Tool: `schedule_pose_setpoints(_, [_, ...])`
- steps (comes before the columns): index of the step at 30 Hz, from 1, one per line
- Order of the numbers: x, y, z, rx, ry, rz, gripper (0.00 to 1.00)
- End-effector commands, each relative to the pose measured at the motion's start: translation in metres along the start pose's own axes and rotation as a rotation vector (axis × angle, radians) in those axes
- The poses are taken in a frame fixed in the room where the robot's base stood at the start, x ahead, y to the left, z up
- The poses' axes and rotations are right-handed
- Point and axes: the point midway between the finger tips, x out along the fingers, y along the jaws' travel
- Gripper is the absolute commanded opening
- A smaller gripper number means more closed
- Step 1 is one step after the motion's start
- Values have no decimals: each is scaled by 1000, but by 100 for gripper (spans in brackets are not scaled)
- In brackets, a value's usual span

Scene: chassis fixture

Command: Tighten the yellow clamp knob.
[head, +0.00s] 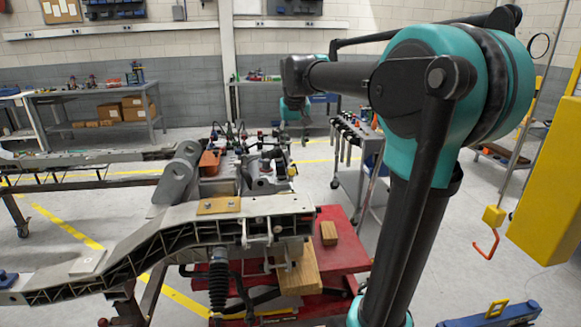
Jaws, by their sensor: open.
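A chassis fixture (215,208) of grey cast rails and brackets fills the middle left of the head view. Crowded small parts sit on its far side. A small yellow spot (292,170) shows at the right edge of these parts; it is too small to tell whether it is the clamp knob. My arm rises at the right and reaches left and away over the far side of the fixture. My gripper (284,140) hangs at its far end, beyond and above the crowded parts. It is open and seems empty, but its fingers are small and hard to make out.
A red stand (345,251) with a wooden block (329,233) is under the fixture. A tool cart (355,135) stands behind my arm. A yellow hoist body (550,185) and orange hook (487,245) hang at the right. A workbench (100,110) with boxes is at the back left.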

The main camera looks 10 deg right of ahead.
Motion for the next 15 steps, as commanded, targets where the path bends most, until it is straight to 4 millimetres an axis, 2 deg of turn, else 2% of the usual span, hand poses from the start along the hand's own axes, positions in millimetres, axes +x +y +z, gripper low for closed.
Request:
schedule_pose_setpoints(3, [-8, -3, -12, -3, 1, 1, 47])
schedule_pose_setpoints(7, [-1, -3, -14, -3, 1, 2, 47])
schedule_pose_setpoints(15, [47, -2, -14, -3, 1, 2, 47])
